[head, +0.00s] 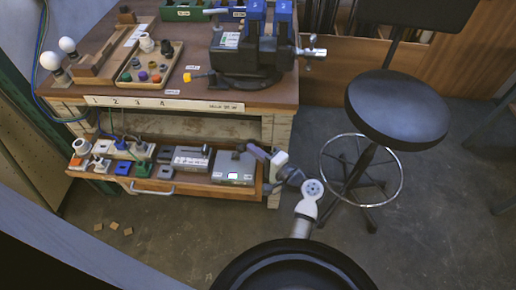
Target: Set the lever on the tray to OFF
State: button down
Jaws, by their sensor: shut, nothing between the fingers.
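The pulled-out tray (215,191) is a low wooden drawer under the bench, with several devices on it. A grey box (226,168) with a small lit, coloured label stands at its right end. A grey box with a white label (188,162) and a dark slot stands to its left. I cannot make out for certain which part is the lever or how it is set. My gripper (240,149) is shut and empty at the back of the right grey box, reaching in from the right. Its fingertips are small, and I cannot tell whether they touch anything.
The workbench (180,95) overhangs the back of the tray. A vise (252,50), a parts tray (150,68) and white bulbs (67,45) stand on it. A black stool (397,108) is to the right. Small wooden pieces (113,226) lie on the otherwise open floor in front.

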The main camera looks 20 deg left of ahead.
aim_at(243, 145)
jog(key=a+r+h+p, duration=0.1)
jog(key=p, duration=0.1)
jog(key=r+n+h+p, duration=0.1)
jog(key=p, duration=0.1)
jog(key=shift+s+a+r+n+g, duration=0.25)
jog(key=shift+s+a+n+g, duration=0.05)
jog(key=shift+a, duration=0.05)
jog(key=h+p, duration=0.1)
jog(key=a+h, duration=0.1)
jog(key=n+p, duration=0.1)
jog(key=shift+s+a+r+h+p, duration=0.25)
jog(key=shift+a+r+h+p, duration=0.1)
jog(key=shift+h, duration=0.05)
jog(key=shift+s+a+f+p, duration=0.15)
jog(key=shift+a+p, duration=0.1)
jog(key=shift+a, duration=0.35)
jog(key=shift+s+a+r+p, duration=0.1)
jog(key=shift+s+a+p, duration=0.15)
jog(key=shift+a, duration=0.35)
jog(key=shift+s+a+f+p, duration=0.1)
jog(key=shift+a+p, duration=0.2)
jog(key=shift+a, duration=0.3)
jog(key=shift+a, duration=0.1)
jog(key=b+v, duration=0.2)
jog(key=v, duration=1)
jog(key=shift+f, duration=0.1)
